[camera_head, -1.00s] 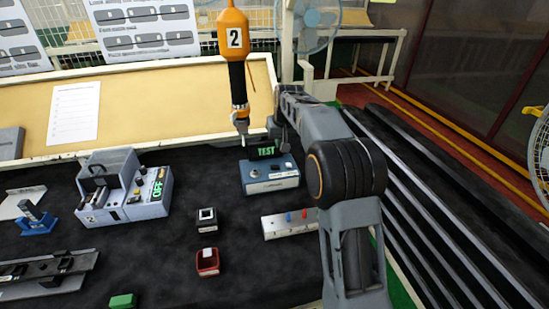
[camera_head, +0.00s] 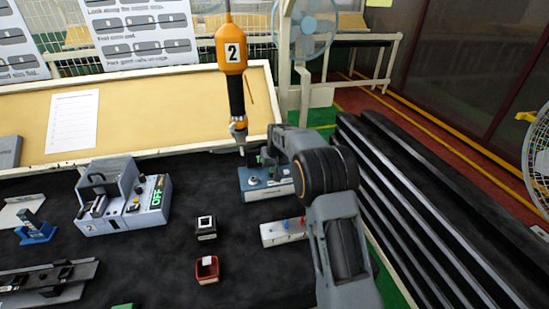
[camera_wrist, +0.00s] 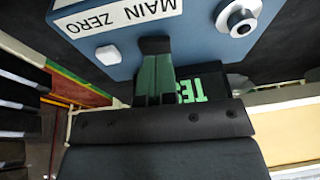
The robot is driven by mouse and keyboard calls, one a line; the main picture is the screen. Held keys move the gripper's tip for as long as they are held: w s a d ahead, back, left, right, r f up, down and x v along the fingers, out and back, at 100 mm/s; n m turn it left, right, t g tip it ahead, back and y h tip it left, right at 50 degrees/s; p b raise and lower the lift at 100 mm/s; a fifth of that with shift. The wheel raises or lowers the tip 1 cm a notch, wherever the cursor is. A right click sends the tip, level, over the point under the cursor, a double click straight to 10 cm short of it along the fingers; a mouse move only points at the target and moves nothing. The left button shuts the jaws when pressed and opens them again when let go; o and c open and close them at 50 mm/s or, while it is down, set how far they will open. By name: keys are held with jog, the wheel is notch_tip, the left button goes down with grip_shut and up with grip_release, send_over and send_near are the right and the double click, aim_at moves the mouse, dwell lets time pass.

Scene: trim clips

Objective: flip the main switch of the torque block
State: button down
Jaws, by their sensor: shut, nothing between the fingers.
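The torque block (camera_head: 255,190) is a blue-grey box on the dark bench, partly covered by my arm. In the wrist view the block (camera_wrist: 200,45) fills the top, upside down, with a MAIN ZERO label (camera_wrist: 118,14), a silver round knob (camera_wrist: 240,18) and a small white piece (camera_wrist: 108,54) at its edge. I cannot tell which part is the main switch. A black display (camera_wrist: 205,85) with green TEST lettering is partly hidden by my gripper. My gripper (camera_wrist: 155,46) is shut and empty, its dark tips at the block's edge beside the white piece; contact is unclear.
An orange driver marked 2 (camera_head: 232,55) hangs just behind the block. A strip with red and blue pegs (camera_head: 272,233) lies in front, partly under my arm. A grey unit (camera_head: 125,200) stands left. Two small square holders (camera_head: 206,268) sit between.

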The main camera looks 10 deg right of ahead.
jog(key=shift+a+f, duration=0.1)
jog(key=shift+f, duration=0.55)
